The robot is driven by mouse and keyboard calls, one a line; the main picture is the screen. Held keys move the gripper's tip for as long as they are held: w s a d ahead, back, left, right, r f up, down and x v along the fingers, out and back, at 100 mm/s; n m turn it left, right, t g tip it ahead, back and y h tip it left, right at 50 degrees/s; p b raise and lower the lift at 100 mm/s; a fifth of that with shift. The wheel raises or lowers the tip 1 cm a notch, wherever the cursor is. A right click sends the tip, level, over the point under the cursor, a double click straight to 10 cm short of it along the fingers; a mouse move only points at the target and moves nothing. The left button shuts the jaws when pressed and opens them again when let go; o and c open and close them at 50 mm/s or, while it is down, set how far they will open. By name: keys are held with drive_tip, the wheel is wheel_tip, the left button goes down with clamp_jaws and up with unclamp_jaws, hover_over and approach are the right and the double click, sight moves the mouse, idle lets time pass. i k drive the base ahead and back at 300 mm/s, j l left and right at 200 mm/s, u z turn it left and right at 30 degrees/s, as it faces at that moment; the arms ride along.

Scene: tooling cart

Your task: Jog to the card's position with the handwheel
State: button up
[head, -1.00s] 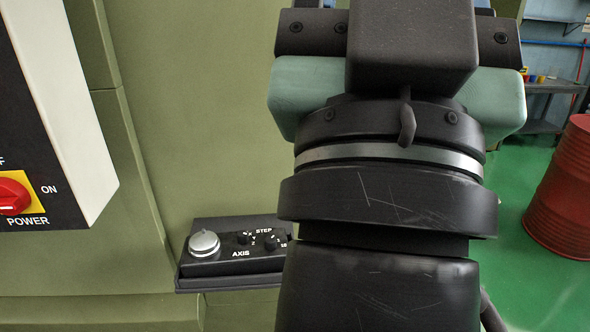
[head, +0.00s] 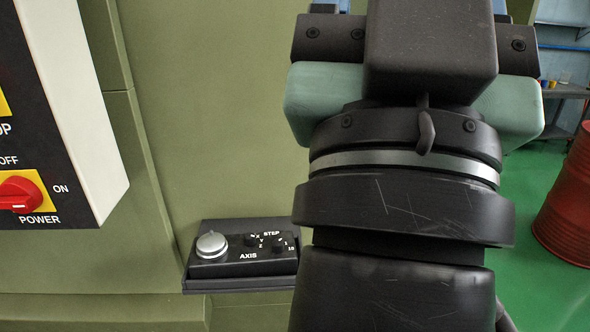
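A small black control box (head: 238,286) sits on the green machine wall, low and left of my arm. On its left is a round silver knob, which looks like the handwheel (head: 211,245). Right of it are a small black AXIS selector (head: 251,240) and a STEP selector (head: 278,248), with tiny marks; I cannot read their settings for sure. No card is in view.
A black-and-white panel (head: 75,130) with a red POWER switch (head: 20,192) stands out at the left. Bare green machine wall (head: 215,110) lies between panel and arm. At right are green floor, a red drum (head: 568,215) and a bench (head: 562,92).

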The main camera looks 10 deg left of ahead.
sight(212, 246)
drive_tip(key=u, duration=2.05)
drive_tip(key=k+l+z, duration=0.1)
drive_tip(key=l, duration=0.3)
drive_tip(key=k+l, duration=0.2)
drive_tip(key=l, duration=0.15)
drive_tip(key=k+l+z, duration=0.15)
drive_tip(key=l, duration=0.65)
drive_tip(key=i, duration=0.3)
drive_tip(key=l+z, duration=0.05)
